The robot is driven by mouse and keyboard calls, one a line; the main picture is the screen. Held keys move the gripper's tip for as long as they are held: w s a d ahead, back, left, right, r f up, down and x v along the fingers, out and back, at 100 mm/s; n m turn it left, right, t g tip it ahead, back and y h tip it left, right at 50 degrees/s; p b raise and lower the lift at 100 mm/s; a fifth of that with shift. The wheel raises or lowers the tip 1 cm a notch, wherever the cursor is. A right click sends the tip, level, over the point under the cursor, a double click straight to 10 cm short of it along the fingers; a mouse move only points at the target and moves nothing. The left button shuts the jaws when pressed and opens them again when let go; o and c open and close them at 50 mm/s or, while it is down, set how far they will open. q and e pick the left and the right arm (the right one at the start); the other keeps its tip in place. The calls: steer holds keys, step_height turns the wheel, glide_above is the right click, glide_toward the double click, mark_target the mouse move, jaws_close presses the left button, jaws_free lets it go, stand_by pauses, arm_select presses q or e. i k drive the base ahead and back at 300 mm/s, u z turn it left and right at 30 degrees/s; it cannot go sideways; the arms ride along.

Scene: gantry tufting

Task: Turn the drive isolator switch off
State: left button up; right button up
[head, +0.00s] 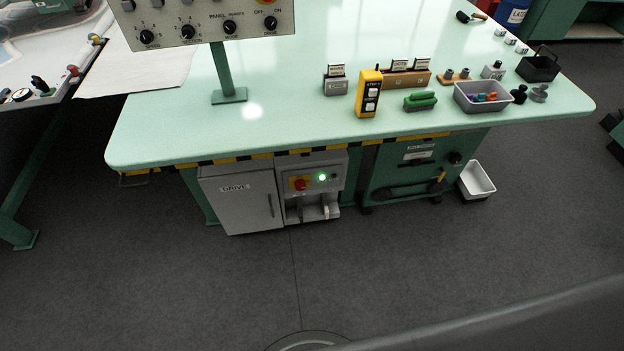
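A grey cabinet with a door labelled DRIVE (236,203) stands under the front edge of the green-topped table. Neither of my grippers shows in the head view.
A panel of black knobs (208,22), one marked OFF and ON, stands on a post above the table (190,135). A yellow handset (368,95) and a grey tray (482,107) sit on top. A white bin (478,180) is at right. The floor in front is clear.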

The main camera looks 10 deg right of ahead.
mark_target(299, 185)
steer(key=z, duration=0.45)
steer(key=k, duration=1.15)
steer(key=z, duration=1.65)
steer(key=i, duration=1.35)
steer(key=u, duration=1.05)
steer(key=i, duration=0.4)
steer(key=u, duration=0.4)
